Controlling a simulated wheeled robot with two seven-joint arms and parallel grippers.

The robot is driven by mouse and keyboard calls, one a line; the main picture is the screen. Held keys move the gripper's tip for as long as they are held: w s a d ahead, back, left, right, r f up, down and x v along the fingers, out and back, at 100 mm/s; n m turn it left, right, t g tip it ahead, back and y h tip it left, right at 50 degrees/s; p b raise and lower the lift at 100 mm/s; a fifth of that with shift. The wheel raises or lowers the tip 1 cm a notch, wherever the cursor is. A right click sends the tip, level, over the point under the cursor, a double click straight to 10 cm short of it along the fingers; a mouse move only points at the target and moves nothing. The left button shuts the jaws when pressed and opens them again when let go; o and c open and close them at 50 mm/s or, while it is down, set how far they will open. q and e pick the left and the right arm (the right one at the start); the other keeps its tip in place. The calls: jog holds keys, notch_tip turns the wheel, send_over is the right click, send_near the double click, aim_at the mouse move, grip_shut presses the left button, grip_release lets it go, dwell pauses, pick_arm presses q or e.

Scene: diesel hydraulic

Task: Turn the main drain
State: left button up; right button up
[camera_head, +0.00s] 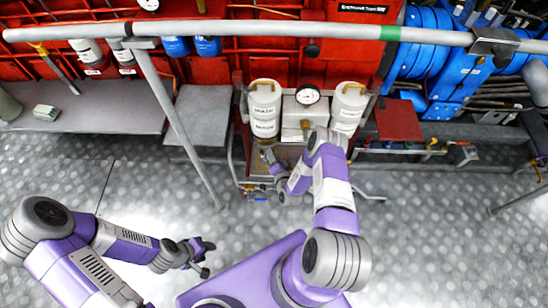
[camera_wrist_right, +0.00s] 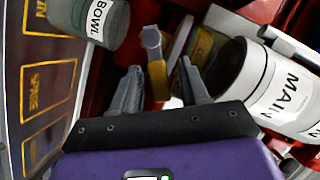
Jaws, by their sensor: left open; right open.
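A small valve handle with a yellow grip and grey rounded end (camera_wrist_right: 156,66) shows in the right wrist view. It lies between the two fingertips of my open right gripper (camera_wrist_right: 160,88), with visible gaps beside it. I cannot tell whether either finger touches it. A white canister labelled MAIN (camera_wrist_right: 285,88) is just right of the fingers. In the head view my right gripper (camera_head: 268,160) is at the front of the filter unit, below the left white canister (camera_head: 264,110); the handle is hard to make out there. My left gripper (camera_head: 205,258) is open and empty above the floor.
A grey-green cylinder labelled BOWL (camera_wrist_right: 90,20) and a label panel (camera_wrist_right: 45,80) are left of the right gripper. A second white canister (camera_head: 347,108) and a gauge (camera_head: 307,96) are on the unit. A grey railing (camera_head: 260,29) crosses above. The patterned floor (camera_head: 440,230) is clear at right.

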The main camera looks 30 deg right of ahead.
grip_shut()
jog(key=shift+s+d+f+m+t, duration=0.2)
jog(key=shift+f+m+t, duration=0.25)
jog(key=shift+m, duration=0.45)
jog(key=shift+f+m+t, duration=0.4)
jog(key=shift+m+t, duration=0.05)
jog(key=shift+m, duration=0.45)
jog(key=shift+f+m+t, duration=0.35)
jog(key=shift+m+t, duration=0.05)
jog(key=shift+m, duration=0.5)
grip_release()
